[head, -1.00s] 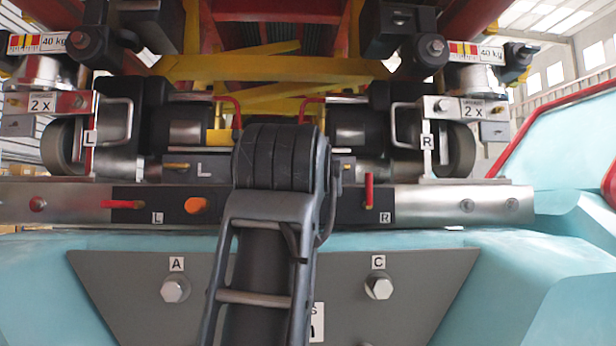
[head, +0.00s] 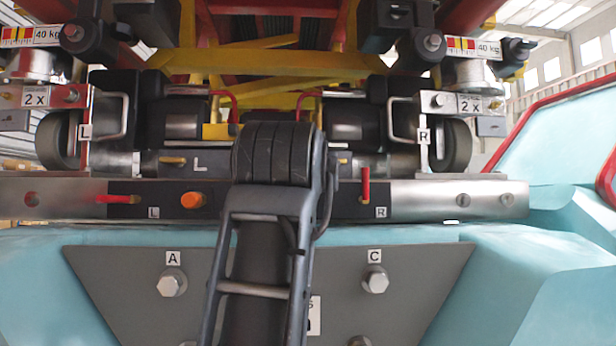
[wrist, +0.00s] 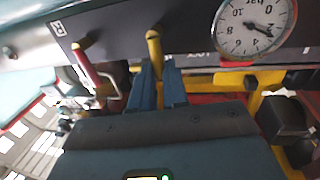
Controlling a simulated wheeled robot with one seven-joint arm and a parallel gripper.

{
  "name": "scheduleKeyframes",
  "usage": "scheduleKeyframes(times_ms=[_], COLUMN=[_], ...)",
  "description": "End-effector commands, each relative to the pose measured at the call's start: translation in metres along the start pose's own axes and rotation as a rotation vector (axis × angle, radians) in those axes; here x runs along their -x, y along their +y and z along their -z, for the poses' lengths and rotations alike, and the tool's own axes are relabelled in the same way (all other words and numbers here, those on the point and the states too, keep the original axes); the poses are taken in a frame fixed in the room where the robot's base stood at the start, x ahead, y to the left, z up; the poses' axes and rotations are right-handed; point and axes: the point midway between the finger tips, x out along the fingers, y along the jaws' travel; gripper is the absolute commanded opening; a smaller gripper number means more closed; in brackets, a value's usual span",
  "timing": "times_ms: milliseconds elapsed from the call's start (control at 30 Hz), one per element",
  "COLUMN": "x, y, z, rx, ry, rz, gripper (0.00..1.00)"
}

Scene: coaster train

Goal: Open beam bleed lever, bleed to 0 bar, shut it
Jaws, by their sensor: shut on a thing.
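In the wrist view a yellow lever (wrist: 154,48) projects from a dark panel. My gripper (wrist: 160,80) is shut on its end, with the two blue fingers on either side. The yellow lever looks like the beam bleed lever, but no label for it is readable. A round white gauge (wrist: 255,25) sits beside it, seen upside down; its dark needle points to the picture's lower right, and the value is too blurred to read surely. In the head view my arm covers the middle of the beam (head: 455,200), and hides my gripper, the held lever and the gauge.
A red lever (head: 366,187) stands upright by the R label; it also shows in the wrist view (wrist: 86,66). Another red lever (head: 118,199) lies sideways by the L label, next to an orange knob (head: 193,200). A grey plate (head: 420,280) with bolts is below.

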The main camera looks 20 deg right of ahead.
Motion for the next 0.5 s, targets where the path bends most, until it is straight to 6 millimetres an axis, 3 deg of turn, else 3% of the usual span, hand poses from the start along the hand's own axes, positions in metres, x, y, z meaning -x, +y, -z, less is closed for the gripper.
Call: scheduleKeyframes(times_ms=[267,500], x=[-0.0002,-0.0015], y=[0.0017,0.0076], z=[-0.0003,-0.0007], rx=[-0.042,-0.182], ry=[-0.008,-0.036], rz=[0.0,-0.001], gripper=[0.0,0.0])
